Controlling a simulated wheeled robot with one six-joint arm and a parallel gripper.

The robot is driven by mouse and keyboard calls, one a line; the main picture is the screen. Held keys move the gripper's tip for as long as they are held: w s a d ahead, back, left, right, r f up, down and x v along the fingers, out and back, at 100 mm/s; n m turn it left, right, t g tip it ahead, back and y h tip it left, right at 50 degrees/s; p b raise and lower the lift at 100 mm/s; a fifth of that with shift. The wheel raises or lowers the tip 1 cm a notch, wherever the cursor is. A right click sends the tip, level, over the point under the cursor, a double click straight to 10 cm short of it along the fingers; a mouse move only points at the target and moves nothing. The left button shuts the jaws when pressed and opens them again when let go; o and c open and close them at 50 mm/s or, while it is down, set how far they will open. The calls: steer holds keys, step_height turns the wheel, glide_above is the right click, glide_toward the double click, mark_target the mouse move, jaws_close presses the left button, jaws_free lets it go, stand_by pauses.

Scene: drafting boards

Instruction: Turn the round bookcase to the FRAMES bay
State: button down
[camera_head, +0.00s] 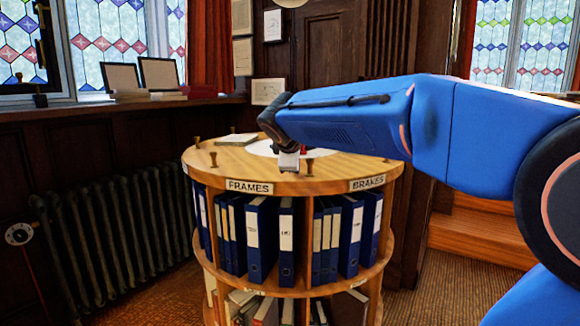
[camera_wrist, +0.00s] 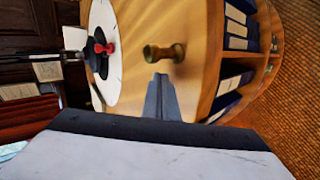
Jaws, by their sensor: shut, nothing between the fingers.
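The round wooden bookcase (camera_head: 300,186) stands in the middle of the head view, with rows of blue binders on its upper tier. The FRAMES label (camera_head: 250,186) is on its rim at front left, and the BRAKES label (camera_head: 367,184) is at front right. My gripper (camera_head: 289,162) is over the top near the front edge, shut and empty. A turned wooden peg (camera_head: 310,167) stands just right of it. In the wrist view my gripper's fingers (camera_wrist: 160,82) point at a peg (camera_wrist: 164,53), close to it; whether they touch is unclear.
More pegs (camera_head: 213,160) stand around the top's edge. A white disc (camera_wrist: 100,55) with a red knob (camera_wrist: 104,48) is at the centre, partly hidden by my arm in the head view. A radiator (camera_head: 110,230) is at left and wooden steps (camera_head: 485,230) at right.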

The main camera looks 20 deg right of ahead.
mark_target(314, 176)
steer(key=shift+d, duration=0.1)
steer(key=shift+n+y, duration=0.3)
steer(key=shift+s+d, duration=0.3)
steer(key=shift+d, duration=0.6)
steer(key=shift+s+d, duration=0.3)
steer(key=shift+d, duration=0.6)
steer(key=shift+s+d, duration=0.3)
steer(key=shift+d, duration=0.6)
